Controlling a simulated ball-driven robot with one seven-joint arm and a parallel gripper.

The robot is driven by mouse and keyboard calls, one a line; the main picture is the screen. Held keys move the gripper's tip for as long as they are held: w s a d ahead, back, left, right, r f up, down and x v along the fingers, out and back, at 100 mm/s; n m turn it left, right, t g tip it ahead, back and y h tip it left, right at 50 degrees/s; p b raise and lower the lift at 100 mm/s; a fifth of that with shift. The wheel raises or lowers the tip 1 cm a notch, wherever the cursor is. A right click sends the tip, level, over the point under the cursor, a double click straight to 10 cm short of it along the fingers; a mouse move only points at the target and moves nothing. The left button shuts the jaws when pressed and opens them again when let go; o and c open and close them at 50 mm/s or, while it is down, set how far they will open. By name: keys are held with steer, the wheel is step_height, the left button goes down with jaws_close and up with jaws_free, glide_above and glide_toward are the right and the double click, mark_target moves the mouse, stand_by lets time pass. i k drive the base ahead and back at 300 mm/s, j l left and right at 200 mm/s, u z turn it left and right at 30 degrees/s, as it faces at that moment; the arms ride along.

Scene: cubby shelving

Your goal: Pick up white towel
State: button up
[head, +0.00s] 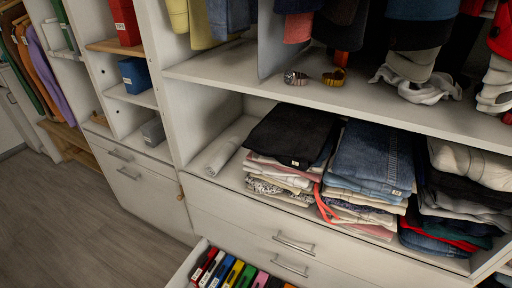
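A rolled white towel (221,157) lies in the lower shelf compartment in the head view, at its left end near the side wall. It lies lengthwise from the front edge toward the back. A stack of folded clothes with a black garment on top (292,134) stands just to its right. My gripper and arm are not in view.
Folded jeans (371,155) and another clothes stack (465,200) fill the compartment further right. The shelf board above (300,88) holds two watches (334,77). An open drawer (193,258) with colourful items juts out below. The floor (70,220) at left is clear.

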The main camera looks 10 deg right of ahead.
mark_target(220, 159)
steer(key=i+j+z, duration=0.15)
steer(key=j+z, duration=0.3)
steer(key=i+j+z, duration=0.1)
steer(key=j+z, duration=0.15)
steer(key=z, duration=0.25)
steer(key=j+z, duration=0.2)
steer(key=j, duration=0.7)
steer(key=j+z, duration=0.2)
steer(key=j, duration=0.65)
steer(key=k+j+z, duration=0.1)
steer(key=j+z, duration=0.15)
steer(key=j, duration=0.65)
steer(key=k+j, duration=0.1)
steer(key=j, duration=1.2)
steer(key=k+j, duration=0.15)
steer(key=j, duration=0.5)
steer(key=i, duration=0.15)
